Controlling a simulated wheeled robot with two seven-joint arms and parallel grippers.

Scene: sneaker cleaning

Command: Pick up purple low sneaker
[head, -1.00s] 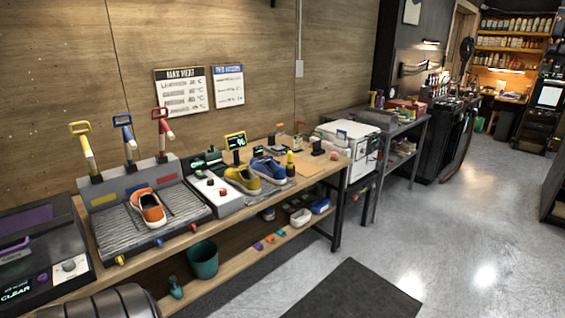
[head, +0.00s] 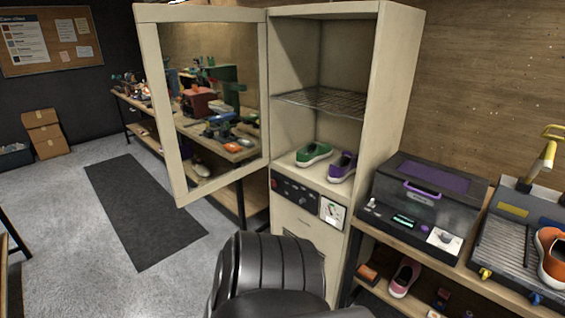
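The purple low sneaker (head: 342,166) stands on the lower floor inside a tall cream cabinet (head: 391,90). It is on the right side of the compartment, close to the right wall. A green sneaker (head: 314,153) stands just left of it. The cabinet's framed glass door (head: 152,110) is swung open to the left. Neither of my grippers shows in the head view.
A wire shelf (head: 318,100) is above the sneakers. A dark machine with a purple lid (head: 428,183) stands on the bench right of the cabinet, beside a grey tray holding an orange sneaker (head: 551,255). A pink shoe (head: 404,278) is below. Floor with a dark mat (head: 140,210) is clear at left.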

